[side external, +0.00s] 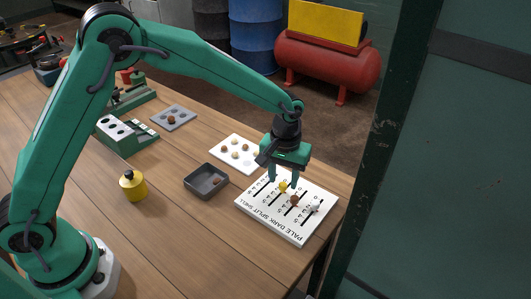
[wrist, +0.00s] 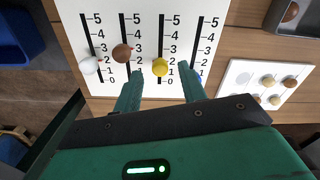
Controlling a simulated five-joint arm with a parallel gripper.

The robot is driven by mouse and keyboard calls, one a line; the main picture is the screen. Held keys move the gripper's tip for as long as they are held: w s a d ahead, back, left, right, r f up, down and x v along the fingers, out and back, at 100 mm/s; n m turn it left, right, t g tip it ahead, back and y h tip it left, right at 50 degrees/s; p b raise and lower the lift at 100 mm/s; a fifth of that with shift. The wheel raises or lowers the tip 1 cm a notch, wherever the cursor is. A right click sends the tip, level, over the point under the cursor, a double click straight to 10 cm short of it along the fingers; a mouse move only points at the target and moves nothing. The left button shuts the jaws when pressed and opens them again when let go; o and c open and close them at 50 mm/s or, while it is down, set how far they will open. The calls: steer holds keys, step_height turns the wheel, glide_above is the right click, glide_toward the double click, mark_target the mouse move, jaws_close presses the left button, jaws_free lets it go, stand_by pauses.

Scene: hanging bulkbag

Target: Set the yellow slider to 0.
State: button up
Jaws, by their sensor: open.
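The white slider board (side external: 262,217) lies near the table's right end, and it also shows in the wrist view (wrist: 143,20). Its yellow slider knob (wrist: 160,68) sits low on its slot, around the 1 to 2 marks; the exact reading is unclear. The yellow knob shows small in the side view (side external: 283,187). My gripper (wrist: 157,70) is open, with one fingertip on each side of the yellow knob and visible gaps. The side view shows my gripper (side external: 286,180) low over the board. My right finger covers the lower part of the slot beside it.
A brown knob (wrist: 121,54) and a white knob (wrist: 90,66) stand on slots left of the yellow one. A white plate with several small round pieces (wrist: 240,78) lies beside the board. A dark grey tray (side external: 205,182) and a yellow weight (side external: 132,186) stand farther left.

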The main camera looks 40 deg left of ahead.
steer(key=shift+f, duration=0.6)
jaws_close()
steer(key=shift+w, duration=2.1)
jaws_free()
steer(key=shift+r, duration=0.15)
